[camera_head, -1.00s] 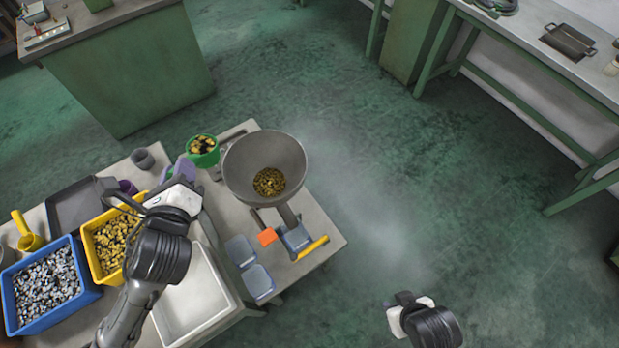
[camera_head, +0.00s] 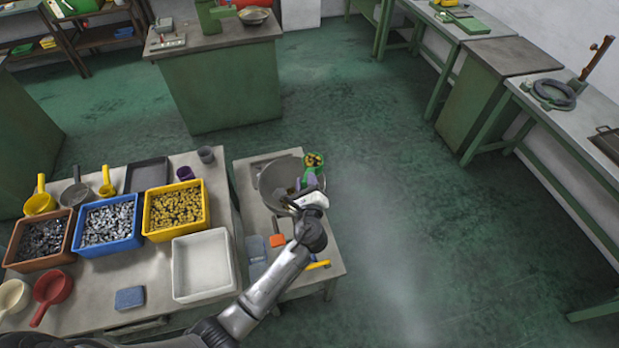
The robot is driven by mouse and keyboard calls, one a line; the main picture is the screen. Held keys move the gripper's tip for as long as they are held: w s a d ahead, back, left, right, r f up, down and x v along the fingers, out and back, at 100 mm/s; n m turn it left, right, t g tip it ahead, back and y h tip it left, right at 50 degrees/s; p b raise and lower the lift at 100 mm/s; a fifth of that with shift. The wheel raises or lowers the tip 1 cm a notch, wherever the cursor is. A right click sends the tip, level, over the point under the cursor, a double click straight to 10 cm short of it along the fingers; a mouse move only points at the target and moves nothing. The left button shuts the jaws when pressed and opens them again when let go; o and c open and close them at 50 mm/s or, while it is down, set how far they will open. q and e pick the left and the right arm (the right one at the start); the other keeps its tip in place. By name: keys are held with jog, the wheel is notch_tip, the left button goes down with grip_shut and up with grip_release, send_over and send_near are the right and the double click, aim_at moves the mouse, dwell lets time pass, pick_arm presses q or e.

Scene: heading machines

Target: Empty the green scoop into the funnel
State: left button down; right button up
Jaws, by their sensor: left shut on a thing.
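The green scoop (camera_head: 314,166) is at the far right rim of the grey funnel (camera_head: 270,176), with dark and yellow pieces showing in it. My left gripper (camera_head: 311,189) is shut on the scoop, close to its purple part, and reaches over the funnel's right side. The gripper and wrist hide part of the funnel's bowl, so its contents cannot be made out well. I cannot tell whether the scoop touches the rim. My right gripper is not in view.
Open floor lies to the right.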

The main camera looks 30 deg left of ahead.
pick_arm(q)
jog(key=shift+d+f, duration=0.3)
jog(key=shift+f, duration=0.3)
jog(key=s+a+f+n+h+b, duration=0.2)
jog(key=a+f+n+h, duration=0.2)
jog(key=n, duration=1)
notch_tip(320, 180, down, 3)
jog(key=shift+a+r, duration=0.2)
jog(key=shift+a, duration=0.15)
jog(key=shift+s, duration=0.1)
